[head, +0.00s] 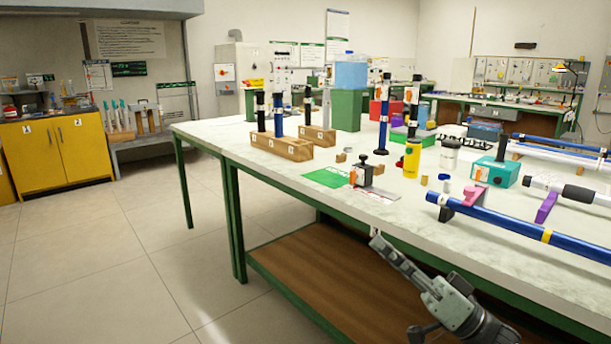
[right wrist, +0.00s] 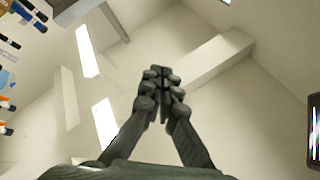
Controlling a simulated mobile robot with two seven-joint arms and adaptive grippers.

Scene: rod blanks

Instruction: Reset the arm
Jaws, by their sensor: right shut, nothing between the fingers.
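My right gripper (head: 378,242) is in the lower right of the head view, in front of the table's front edge and apart from it. Its fingers point up and to the left. In the right wrist view my right gripper (right wrist: 160,72) has its fingertips together with nothing between them. My left gripper is not in view. The white-topped table (head: 245,160) with green legs stands beyond my right gripper, with rods and blocks on it.
A blue rod (head: 500,222) lies on supports near the table's front right edge. Wooden blocks (head: 282,147) hold upright rods. A green mat (head: 326,178), a small clamp-like device (head: 362,172) and a yellow cylinder (head: 412,158) stand nearby. A brown lower shelf (head: 310,285) lies below. The floor at left is clear.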

